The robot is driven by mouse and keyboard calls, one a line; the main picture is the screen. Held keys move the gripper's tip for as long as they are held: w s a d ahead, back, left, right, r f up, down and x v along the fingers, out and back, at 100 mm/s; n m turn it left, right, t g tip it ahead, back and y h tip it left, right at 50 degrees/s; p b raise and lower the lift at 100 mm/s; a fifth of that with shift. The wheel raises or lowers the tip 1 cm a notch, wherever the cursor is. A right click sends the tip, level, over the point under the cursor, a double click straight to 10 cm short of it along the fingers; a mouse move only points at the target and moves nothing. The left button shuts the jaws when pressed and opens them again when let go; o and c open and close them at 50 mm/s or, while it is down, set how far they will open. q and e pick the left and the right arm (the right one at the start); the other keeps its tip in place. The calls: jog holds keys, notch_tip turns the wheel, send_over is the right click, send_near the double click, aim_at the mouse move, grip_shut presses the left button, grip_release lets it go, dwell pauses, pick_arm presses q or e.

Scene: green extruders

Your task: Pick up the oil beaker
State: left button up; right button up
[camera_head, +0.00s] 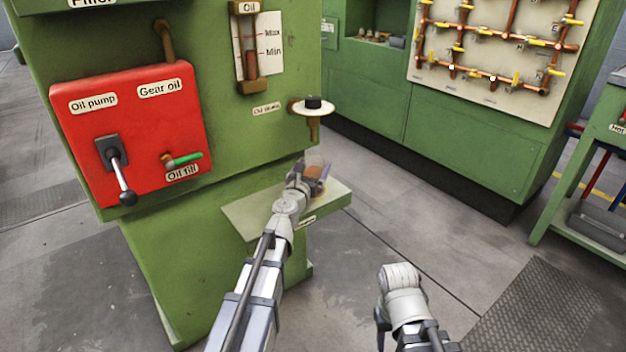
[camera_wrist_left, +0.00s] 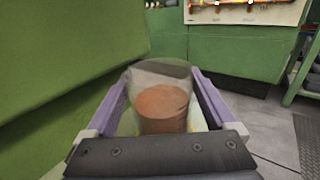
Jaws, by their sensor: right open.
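The oil beaker (camera_wrist_left: 162,105) is a clear cup with brown oil in its lower part. In the head view the beaker (camera_head: 316,168) shows at the small green shelf, partly hidden by my left gripper (camera_head: 312,178). In the left wrist view the two purple fingers of my left gripper (camera_wrist_left: 160,100) stand on either side of the beaker, close to its wall. I cannot tell whether they press on it, or whether its base rests on the shelf. My right gripper (camera_head: 402,278) is low in the head view, apart from the beaker; its fingers are hard to make out.
The small shelf (camera_head: 250,212) juts from the green machine (camera_head: 240,125). A drain tap with a white disc (camera_head: 313,107) is just above the beaker. A red panel (camera_head: 130,135) with a lever is at left. A green cabinet (camera_head: 460,140) stands behind.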

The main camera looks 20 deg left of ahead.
aim_at(312, 137)
pick_arm(q)
grip_shut()
dwell(0.5)
jog(key=shift+r, duration=0.1)
notch_tip(312, 137, up, 10)
jog(key=p, duration=1)
